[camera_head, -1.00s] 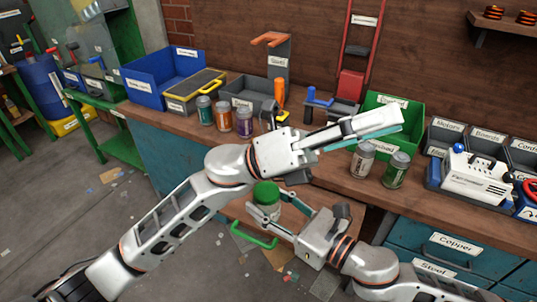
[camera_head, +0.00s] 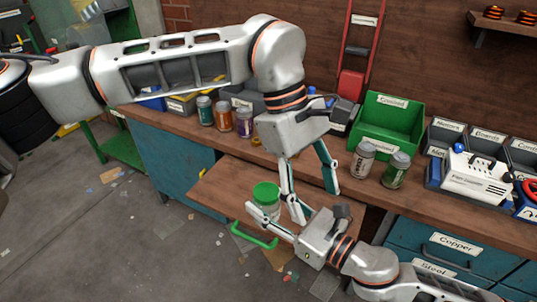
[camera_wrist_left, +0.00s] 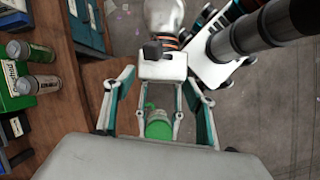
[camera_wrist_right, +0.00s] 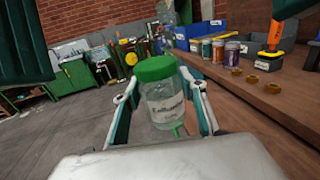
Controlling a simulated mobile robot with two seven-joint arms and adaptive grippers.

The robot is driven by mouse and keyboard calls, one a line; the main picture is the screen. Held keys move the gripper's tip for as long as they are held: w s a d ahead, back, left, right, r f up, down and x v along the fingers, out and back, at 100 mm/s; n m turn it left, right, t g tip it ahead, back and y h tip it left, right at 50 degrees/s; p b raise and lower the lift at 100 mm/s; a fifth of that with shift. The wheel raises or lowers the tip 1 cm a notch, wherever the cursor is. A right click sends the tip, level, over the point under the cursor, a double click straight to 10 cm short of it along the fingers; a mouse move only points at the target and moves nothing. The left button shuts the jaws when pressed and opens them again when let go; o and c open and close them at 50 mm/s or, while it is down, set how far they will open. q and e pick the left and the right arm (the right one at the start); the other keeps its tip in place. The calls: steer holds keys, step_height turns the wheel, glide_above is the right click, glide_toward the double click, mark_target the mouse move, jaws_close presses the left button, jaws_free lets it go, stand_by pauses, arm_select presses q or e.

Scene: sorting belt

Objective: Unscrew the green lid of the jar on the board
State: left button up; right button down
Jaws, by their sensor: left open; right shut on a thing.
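The jar (camera_head: 268,210) is clear with a white label and stands upright at the pull-out board (camera_head: 215,187). Its green lid (camera_head: 265,191) sits on top. My right gripper (camera_head: 270,216) is shut on the jar's body from the side; the right wrist view shows the jar (camera_wrist_right: 168,105) between its fingers, with the lid (camera_wrist_right: 155,68) above them. My left gripper (camera_head: 312,192) is open and empty, pointing down, above and to the right of the jar in the head view. In its wrist view the lid (camera_wrist_left: 158,130) lies low between the spread fingers.
Two spice-like jars (camera_head: 378,166) and a green bin (camera_head: 390,125) stand on the workbench, right of my left gripper. Several jars (camera_head: 222,117) stand behind my left arm. A green handle (camera_head: 253,236) projects at the board's front. Open floor lies at left.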

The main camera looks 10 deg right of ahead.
mark_target(269, 190)
arm_select(q)
steer(key=w+a+r+t+y, duration=0.1)
steer(key=w+a, duration=0.1)
steer(key=w+a+r+t+y, duration=0.1)
steer(key=w+a, duration=0.1)
steer(key=w, duration=0.1)
steer(key=w+a+r+t+y, duration=0.1)
steer(key=w+a, duration=0.1)
steer(key=shift+w+a, duration=0.35)
steer(key=shift+a, duration=0.05)
steer(key=shift+a+f, duration=0.1)
steer(key=shift+f, duration=3.75)
steer(key=shift+w, duration=0.1)
steer(key=c, duration=1.2)
